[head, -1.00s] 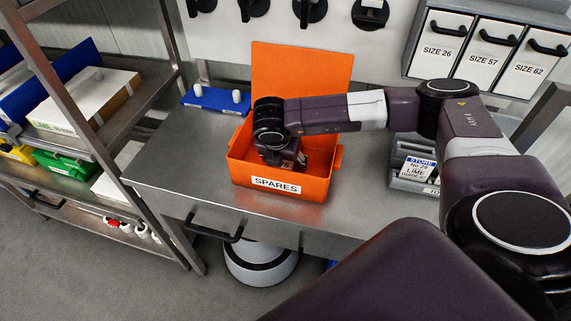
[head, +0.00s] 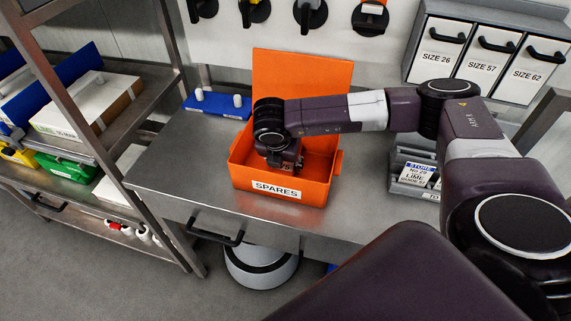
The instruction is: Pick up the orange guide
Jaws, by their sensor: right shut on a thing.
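An orange open box labelled SPARES (head: 310,192) stands on the steel bench with its lid up behind it. My right gripper (head: 275,164) reaches down into the left part of this box from above. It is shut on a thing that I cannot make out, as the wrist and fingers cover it. I cannot pick out an orange guide inside the orange box. My left gripper is not in view.
A blue rack with white pegs (head: 218,105) is behind the box. A grey tray (head: 411,189) with a LIME store card is at right. Shelving (head: 112,126) stands left. Dark holders hang on the wall, one with an orange part (head: 372,9).

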